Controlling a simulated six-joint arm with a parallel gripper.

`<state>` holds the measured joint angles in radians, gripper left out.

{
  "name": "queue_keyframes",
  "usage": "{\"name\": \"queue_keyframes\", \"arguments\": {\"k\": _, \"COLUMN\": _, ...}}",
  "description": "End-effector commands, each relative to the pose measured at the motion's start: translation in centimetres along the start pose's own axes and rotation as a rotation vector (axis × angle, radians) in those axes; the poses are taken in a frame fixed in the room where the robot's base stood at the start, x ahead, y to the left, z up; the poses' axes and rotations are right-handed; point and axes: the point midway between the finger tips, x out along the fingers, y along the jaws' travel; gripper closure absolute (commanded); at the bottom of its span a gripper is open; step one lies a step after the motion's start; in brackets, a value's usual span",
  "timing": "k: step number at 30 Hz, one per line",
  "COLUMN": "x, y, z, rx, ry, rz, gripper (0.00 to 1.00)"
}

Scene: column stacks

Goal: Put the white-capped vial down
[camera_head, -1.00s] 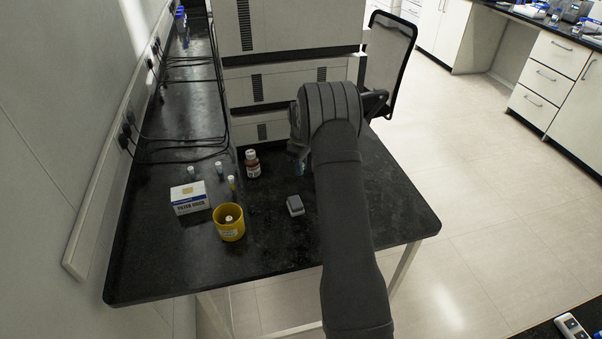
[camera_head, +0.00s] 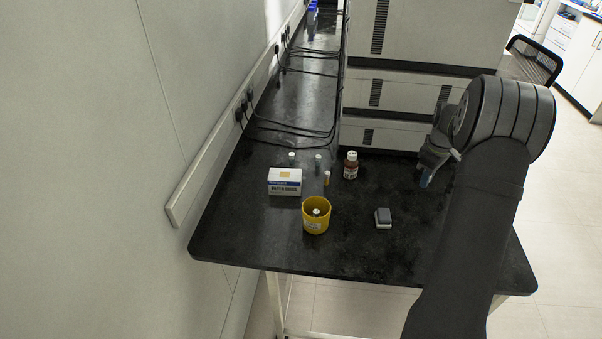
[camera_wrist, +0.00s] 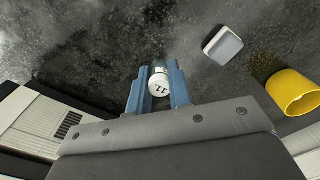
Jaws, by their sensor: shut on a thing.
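The white-capped vial (camera_wrist: 159,83) sits between the two blue fingers of my gripper (camera_wrist: 156,92), which is shut on it. Its cap faces the wrist camera and bears a dark mark. In the head view my gripper (camera_head: 425,178) is above the right part of the black bench (camera_head: 385,258), right of a brown bottle. The vial cannot be made out clearly there. In the wrist view dark bench top lies beyond the vial; whether its base touches the bench I cannot tell.
A yellow cup (camera_head: 316,221) with a white-topped item inside, a small grey block (camera_head: 383,218), a brown bottle (camera_head: 350,166), a white box (camera_head: 285,182) and several small vials (camera_head: 318,163) stand left of my gripper. White instruments (camera_head: 400,100) stand behind. Bench around the gripper is clear.

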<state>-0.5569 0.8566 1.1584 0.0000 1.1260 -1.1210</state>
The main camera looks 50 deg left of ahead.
Motion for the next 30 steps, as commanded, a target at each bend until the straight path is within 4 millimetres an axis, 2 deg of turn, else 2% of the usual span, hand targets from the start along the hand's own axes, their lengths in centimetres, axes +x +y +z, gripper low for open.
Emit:
{"name": "queue_keyframes", "arguments": {"k": 1, "x": -0.4, "y": -0.8, "z": -2.2, "rx": -0.045, "ry": 0.001, "rz": 0.001, "gripper": 1.0}}
{"name": "queue_keyframes", "arguments": {"k": 5, "x": -1.7, "y": -3.5, "z": -8.1, "rx": -0.179, "ry": 0.001, "rz": 0.001, "gripper": 1.0}}
{"name": "queue_keyframes", "arguments": {"k": 9, "x": -3.2, "y": -7.3, "z": -14.5, "rx": -0.335, "ry": 0.002, "rz": 0.001, "gripper": 1.0}}
{"name": "queue_keyframes", "arguments": {"k": 12, "x": -4.2, "y": -10.4, "z": -18.6, "rx": -0.441, "ry": 0.002, "rz": 0.001, "gripper": 1.0}}
{"name": "queue_keyframes", "arguments": {"k": 15, "x": -5.2, "y": -13.3, "z": -21.9, "rx": -0.531, "ry": 0.002, "rz": 0.0, "gripper": 1.0}}
{"name": "queue_keyframes", "arguments": {"k": 18, "x": -5.8, "y": -15.8, "z": -24.4, "rx": -0.601, "ry": 0.002, "rz": 0.0, "gripper": 1.0}}
{"name": "queue_keyframes", "arguments": {"k": 24, "x": -6.5, "y": -18.4, "z": -26.8, "rx": -0.673, "ry": 0.002, "rz": -0.001, "gripper": 1.0}}
{"name": "queue_keyframes", "arguments": {"k": 30, "x": -4.6, "y": -20.3, "z": -29.6, "rx": -0.685, "ry": 0.0, "rz": -0.003, "gripper": 1.0}}
